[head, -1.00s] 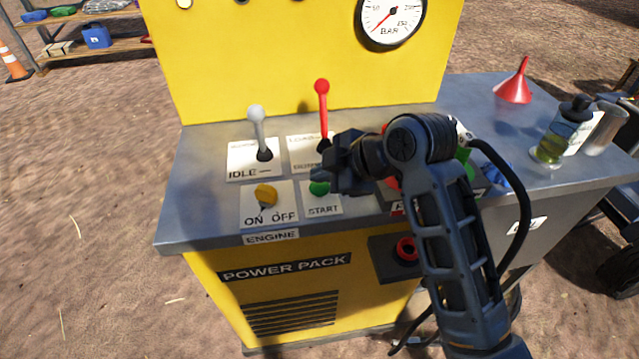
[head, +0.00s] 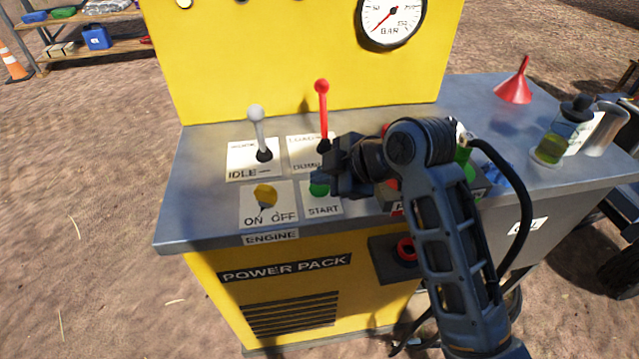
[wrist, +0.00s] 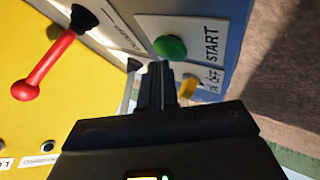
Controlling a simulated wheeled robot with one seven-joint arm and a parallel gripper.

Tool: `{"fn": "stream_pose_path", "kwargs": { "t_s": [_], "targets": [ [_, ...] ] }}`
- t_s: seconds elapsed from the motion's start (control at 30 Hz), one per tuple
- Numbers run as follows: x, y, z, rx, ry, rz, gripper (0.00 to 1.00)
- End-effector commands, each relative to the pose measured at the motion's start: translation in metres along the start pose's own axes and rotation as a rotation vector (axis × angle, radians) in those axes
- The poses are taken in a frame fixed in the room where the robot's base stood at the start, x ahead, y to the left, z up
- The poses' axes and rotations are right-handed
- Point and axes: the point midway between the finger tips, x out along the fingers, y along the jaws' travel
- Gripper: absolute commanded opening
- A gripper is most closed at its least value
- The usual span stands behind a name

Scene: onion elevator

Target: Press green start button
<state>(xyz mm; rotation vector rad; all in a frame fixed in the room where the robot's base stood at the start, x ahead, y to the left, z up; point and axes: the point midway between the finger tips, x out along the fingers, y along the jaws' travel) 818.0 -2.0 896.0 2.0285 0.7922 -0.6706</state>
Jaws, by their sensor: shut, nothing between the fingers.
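The green start button (head: 319,186) sits on a white plate marked START on the grey top of the power pack. In the wrist view the green button (wrist: 170,47) shows uncovered, just beyond and beside the fingertips. My gripper (head: 325,180) is shut and empty, with its fingertips close to the button and overlapping its right side in the head view. In the wrist view my gripper (wrist: 157,70) points past the button. I cannot tell whether it touches the button; a gap appears between them in the wrist view.
The yellow ON/OFF engine knob (head: 265,196) is left of the button. A grey lever (head: 258,130) and a red lever (head: 322,110) stand behind. A red button (head: 405,249) is on the front. A red funnel (head: 515,85) and a bottle (head: 560,135) stand at right.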

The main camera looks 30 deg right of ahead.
Motion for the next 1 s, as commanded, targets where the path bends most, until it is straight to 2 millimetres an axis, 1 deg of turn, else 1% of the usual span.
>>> {"fn": "stream_pose_path", "kwargs": {
  "t_s": [0.7,1.0],
  "targets": [
    [0.0037,-0.0029,0.0028,0.001,-0.001,-0.001,0.0],
    [-0.0054,0.0039,-0.0039,0.0,-0.001,-0.001,0.0]
  ]
}}
